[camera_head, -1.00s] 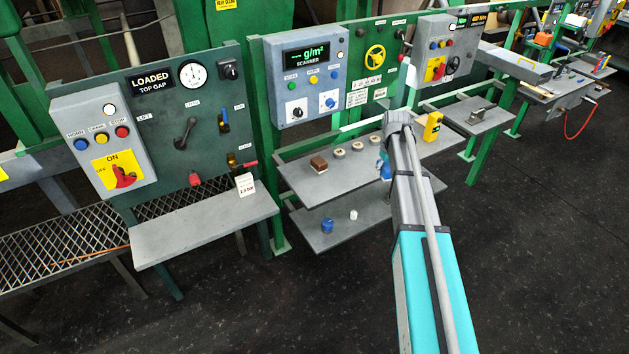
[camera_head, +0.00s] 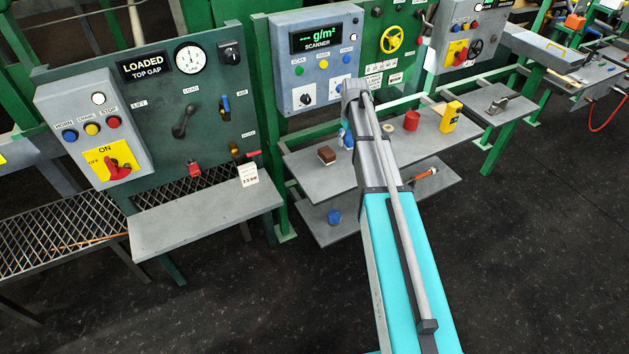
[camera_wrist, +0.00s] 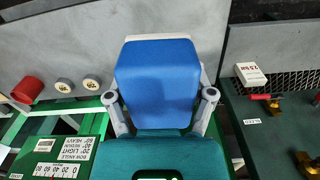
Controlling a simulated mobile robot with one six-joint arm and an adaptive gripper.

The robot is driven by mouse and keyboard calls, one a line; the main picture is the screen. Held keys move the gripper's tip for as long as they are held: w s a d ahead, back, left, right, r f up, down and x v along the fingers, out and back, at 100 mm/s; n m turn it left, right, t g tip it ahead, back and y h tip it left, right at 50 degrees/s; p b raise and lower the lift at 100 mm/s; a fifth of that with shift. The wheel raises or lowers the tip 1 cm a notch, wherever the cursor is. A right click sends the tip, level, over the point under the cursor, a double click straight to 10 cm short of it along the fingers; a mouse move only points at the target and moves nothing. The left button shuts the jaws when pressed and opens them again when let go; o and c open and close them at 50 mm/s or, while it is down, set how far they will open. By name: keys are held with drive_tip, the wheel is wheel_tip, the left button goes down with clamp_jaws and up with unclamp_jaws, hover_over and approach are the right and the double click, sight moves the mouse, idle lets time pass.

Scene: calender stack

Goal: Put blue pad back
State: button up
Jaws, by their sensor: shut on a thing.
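A blue pad (camera_wrist: 157,70) fills the middle of the wrist view, with a pale edge showing behind its top and right side. My gripper (camera_wrist: 160,97) is shut on it, one finger at each side. In the head view a small part of the blue pad (camera_head: 347,139) shows at the end of my arm, above the grey upper shelf (camera_head: 308,163) and right beside a brown block (camera_head: 327,155). My arm hides most of the gripper there. I cannot tell whether the pad touches the shelf.
A red cylinder (camera_head: 412,120), pale discs (camera_head: 388,128) and a yellow device (camera_head: 451,117) stand on the upper shelf's right part. The lower shelf holds a blue object (camera_head: 334,216) and an orange-tipped tool (camera_head: 427,173). The scanner panel (camera_head: 316,60) rises behind.

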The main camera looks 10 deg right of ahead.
drive_tip(key=shift+d, duration=0.25)
drive_tip(key=shift+a+f, duration=0.15)
drive_tip(key=shift+a, duration=0.1)
drive_tip(key=s+a+f+b, duration=0.4)
drive_tip(key=a, duration=0.4)
drive_tip(key=s+a+f+b, duration=0.4)
drive_tip(key=s+a, duration=0.1)
drive_tip(key=a, duration=0.4)
drive_tip(key=shift+n, duration=0.4)
drive_tip(key=shift+d+f, duration=0.1)
drive_tip(key=w+d+f+b, duration=0.1)
drive_tip(key=w+f+b, duration=0.1)
drive_tip(key=w, duration=0.1)
drive_tip(key=w+d+f+b, duration=0.2)
drive_tip(key=w+f+b, duration=0.1)
drive_tip(key=w, duration=0.1)
drive_tip(key=w+d+f+b, duration=0.2)
drive_tip(key=w+b, duration=0.1)
drive_tip(key=shift+w+d+f, duration=0.2)
drive_tip(key=shift+w+f, duration=0.15)
drive_tip(key=shift+f, duration=0.05)
drive_tip(key=shift+w+d+f+b, duration=0.3)
drive_tip(key=shift+w+f+b, duration=0.25)
drive_tip(key=shift+b, duration=0.15)
